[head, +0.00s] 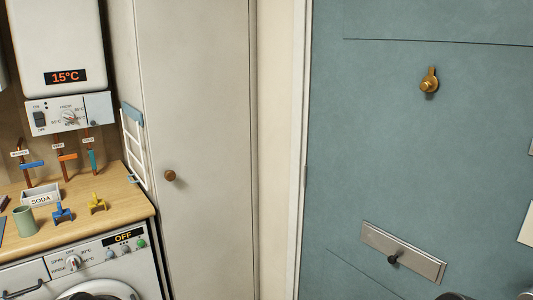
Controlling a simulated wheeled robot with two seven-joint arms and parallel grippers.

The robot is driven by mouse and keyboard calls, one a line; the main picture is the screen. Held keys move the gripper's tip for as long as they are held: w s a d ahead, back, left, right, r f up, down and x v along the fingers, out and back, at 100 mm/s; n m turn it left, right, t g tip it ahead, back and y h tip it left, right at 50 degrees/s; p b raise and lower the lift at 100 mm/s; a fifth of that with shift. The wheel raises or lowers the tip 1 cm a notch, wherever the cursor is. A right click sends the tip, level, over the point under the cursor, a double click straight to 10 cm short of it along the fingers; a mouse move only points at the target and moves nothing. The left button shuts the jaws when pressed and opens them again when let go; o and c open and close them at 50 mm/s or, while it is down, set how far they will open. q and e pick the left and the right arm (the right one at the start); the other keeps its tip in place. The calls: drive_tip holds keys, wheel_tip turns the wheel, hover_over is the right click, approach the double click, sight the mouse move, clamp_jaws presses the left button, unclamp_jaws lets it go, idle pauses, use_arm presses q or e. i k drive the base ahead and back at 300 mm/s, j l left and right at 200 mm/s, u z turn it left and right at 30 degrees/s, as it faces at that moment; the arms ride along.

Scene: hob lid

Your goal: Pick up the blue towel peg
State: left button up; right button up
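A small blue peg (63,212) stands on the wooden worktop at the left of the head view, near the front edge. I take it for the blue towel peg. It has an upright, forked-looking shape. A similar yellow peg (97,203) stands just right of it, apart from it. No gripper fingers show. Only dark rounded shapes, perhaps parts of my arms, reach in at the bottom edge, well below the blue peg. Nothing is seen touching it.
A green cup (25,222) and a SODA box (41,196) stand left of the blue peg. Pipes with coloured valve handles rise behind. The washing machine (100,262) is below the worktop (125,205). A white rack (134,145) hangs at right, beside a cupboard door (205,120).

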sight(61, 212)
drive_tip(key=u, duration=1.35)
drive_tip(key=z, duration=0.4)
drive_tip(key=i+j+z, duration=0.1)
drive_tip(key=j+z, duration=0.15)
drive_tip(key=z, duration=0.2)
drive_tip(key=j+z, duration=0.25)
drive_tip(key=z, duration=0.2)
drive_tip(key=j+z, duration=0.3)
drive_tip(key=z, duration=0.15)
drive_tip(key=j+z, duration=0.3)
drive_tip(key=z, duration=0.15)
drive_tip(key=k+j+z, duration=0.1)
drive_tip(key=z, duration=0.35)
drive_tip(key=k+j+z, duration=0.35)
drive_tip(key=k+j, duration=0.55)
drive_tip(key=j, duration=0.4)
drive_tip(key=k+j+z, duration=0.3)
drive_tip(key=k+j, duration=0.7)
drive_tip(key=j, duration=0.25)
drive_tip(key=i, duration=0.05)
